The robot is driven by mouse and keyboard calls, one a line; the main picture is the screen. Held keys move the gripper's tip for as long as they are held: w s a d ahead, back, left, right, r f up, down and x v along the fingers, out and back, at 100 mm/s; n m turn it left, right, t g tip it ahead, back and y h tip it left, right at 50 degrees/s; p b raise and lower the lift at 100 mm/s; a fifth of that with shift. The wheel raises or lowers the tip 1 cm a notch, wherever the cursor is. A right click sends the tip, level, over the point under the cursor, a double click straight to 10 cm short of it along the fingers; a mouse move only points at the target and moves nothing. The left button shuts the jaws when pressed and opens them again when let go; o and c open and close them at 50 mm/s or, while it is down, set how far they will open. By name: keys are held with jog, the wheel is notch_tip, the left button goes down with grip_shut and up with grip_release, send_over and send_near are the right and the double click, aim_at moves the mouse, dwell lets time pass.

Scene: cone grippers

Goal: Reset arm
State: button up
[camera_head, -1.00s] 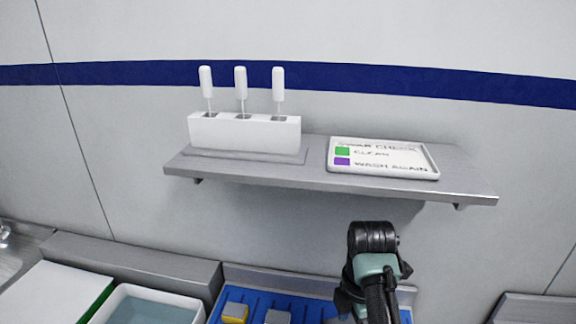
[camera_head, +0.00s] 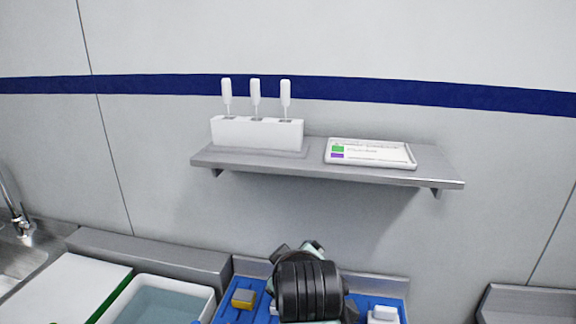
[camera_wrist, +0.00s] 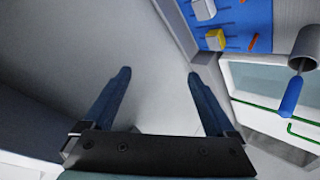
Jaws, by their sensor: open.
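My gripper shows in the wrist view (camera_wrist: 157,95) with its two blue fingers spread wide apart. Nothing is between them; a plain grey surface lies beyond. In the head view my dark arm rises at the bottom centre, in front of the blue rack, and the fingers cannot be made out there.
A grey wall shelf (camera_head: 330,169) holds a white block (camera_head: 257,134) with three white-handled swabs and a sign tray (camera_head: 370,153). Below are a water basin (camera_head: 205,291), a blue rack (camera_head: 246,284) with blocks, and a sink (camera_head: 22,262). A blue-handled tool (camera_wrist: 291,97) shows in the wrist view.

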jog(key=s+r+m+t, duration=0.3)
jog(key=s+r+t, duration=0.2)
jog(key=r, duration=0.8)
jog(key=s+r+m+t, duration=0.3)
jog(key=s+r+t, duration=0.3)
jog(key=r, duration=0.7)
jog(key=s+r+m+t, duration=0.3)
jog(key=s+r+t, duration=0.2)
jog(key=r, duration=0.9)
jog(key=s, duration=0.3)
jog(key=shift+s+a+t+h, duration=0.3)
jog(key=shift+h, duration=0.1)
